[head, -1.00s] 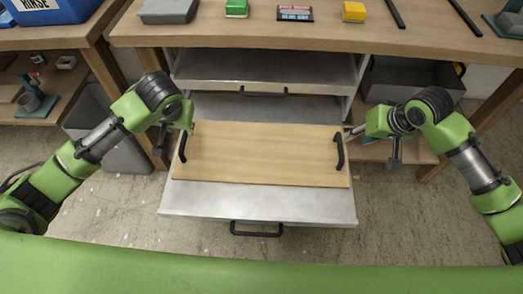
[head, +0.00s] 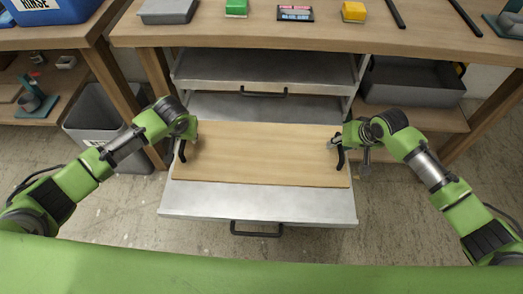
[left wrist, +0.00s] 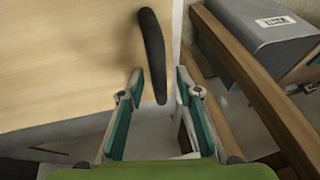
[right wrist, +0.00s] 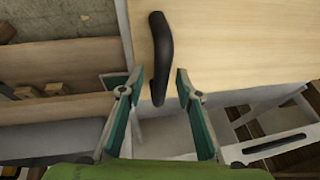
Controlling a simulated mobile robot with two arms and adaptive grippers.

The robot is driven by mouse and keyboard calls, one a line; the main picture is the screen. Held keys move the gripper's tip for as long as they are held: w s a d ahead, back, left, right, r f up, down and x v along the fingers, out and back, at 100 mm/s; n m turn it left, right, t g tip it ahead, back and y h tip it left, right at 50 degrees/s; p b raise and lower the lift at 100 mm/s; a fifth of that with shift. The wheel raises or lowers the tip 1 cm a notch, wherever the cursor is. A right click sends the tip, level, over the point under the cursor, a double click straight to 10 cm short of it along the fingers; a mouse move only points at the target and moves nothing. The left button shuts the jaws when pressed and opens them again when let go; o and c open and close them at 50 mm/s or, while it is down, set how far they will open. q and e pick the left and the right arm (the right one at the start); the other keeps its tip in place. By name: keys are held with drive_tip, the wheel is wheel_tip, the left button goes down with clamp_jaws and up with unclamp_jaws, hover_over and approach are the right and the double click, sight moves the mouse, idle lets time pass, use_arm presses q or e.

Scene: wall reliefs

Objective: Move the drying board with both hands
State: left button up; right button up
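The drying board (head: 260,155) is a flat light-wood panel with a black handle at each end. It lies on the open grey metal drawer (head: 258,203). In the left wrist view, the left handle (left wrist: 152,50) runs down between the fingers of my open left gripper (left wrist: 158,88). In the right wrist view, the right handle (right wrist: 160,50) runs down between the fingers of my open right gripper (right wrist: 158,85). In the head view my right gripper (head: 334,142) is beside the right handle. My left gripper's fingers are mostly hidden there behind its wrist.
A second, upper drawer (head: 264,71) sits above under the wooden bench top (head: 320,35). A grey bin (head: 105,125) stands at the left. A dark grey tray (head: 412,82) is on the right shelf. Open floor lies in front.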

use_arm(q)
clamp_jaws()
use_arm(e)
clamp_jaws()
use_arm(q)
drive_tip(key=shift+r, duration=0.2)
use_arm(e)
drive_tip(key=shift+r, duration=0.2)
